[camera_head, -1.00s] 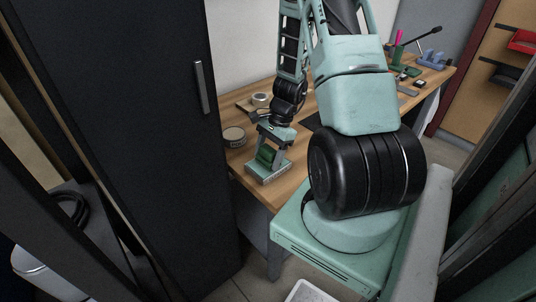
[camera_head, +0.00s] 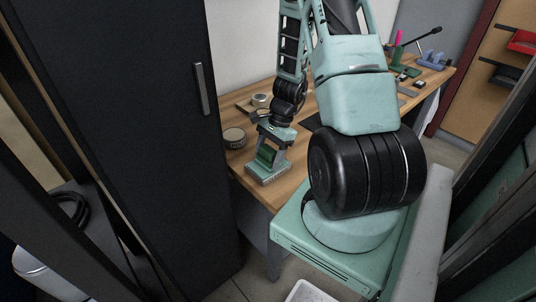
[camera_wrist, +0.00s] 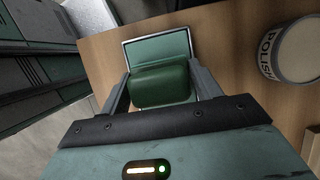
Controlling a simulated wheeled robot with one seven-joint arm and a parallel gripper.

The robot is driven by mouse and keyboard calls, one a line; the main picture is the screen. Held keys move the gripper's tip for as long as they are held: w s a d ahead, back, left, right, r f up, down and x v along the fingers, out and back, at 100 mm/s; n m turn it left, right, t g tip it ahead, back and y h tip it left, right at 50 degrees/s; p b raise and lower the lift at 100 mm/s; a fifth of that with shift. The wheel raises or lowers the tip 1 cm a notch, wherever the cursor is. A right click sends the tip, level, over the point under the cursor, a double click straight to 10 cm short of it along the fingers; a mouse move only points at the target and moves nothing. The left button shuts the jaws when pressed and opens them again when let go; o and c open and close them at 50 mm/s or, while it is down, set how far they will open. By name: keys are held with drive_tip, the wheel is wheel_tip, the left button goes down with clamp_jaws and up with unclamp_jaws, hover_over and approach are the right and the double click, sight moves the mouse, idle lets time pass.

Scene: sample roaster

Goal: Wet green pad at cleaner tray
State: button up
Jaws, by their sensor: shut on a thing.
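The green pad (camera_wrist: 160,86) is a dark green rounded block between my gripper's two fingers in the wrist view. It also shows in the head view (camera_head: 266,155). My gripper (camera_head: 267,160) is shut on it. The cleaner tray (camera_wrist: 158,46) is a shallow rectangular tray with a light rim and a pale green inside. In the head view the tray (camera_head: 268,175) lies near the front edge of the table, under my gripper. The pad is over the near part of the tray; I cannot tell whether it touches the bottom.
A round tin marked "POLISH" (camera_wrist: 297,50) stands right of the tray in the wrist view; the head view shows it (camera_head: 233,138) behind the tray. The wooden table (camera_head: 293,182) has bare room around the tray. A tall dark cabinet (camera_head: 130,110) stands close at left.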

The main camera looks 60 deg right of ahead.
sight(268, 148)
drive_tip(key=shift+r+p, duration=2.65)
drive_tip(key=shift+r, duration=0.75)
drive_tip(key=shift+f, duration=0.1)
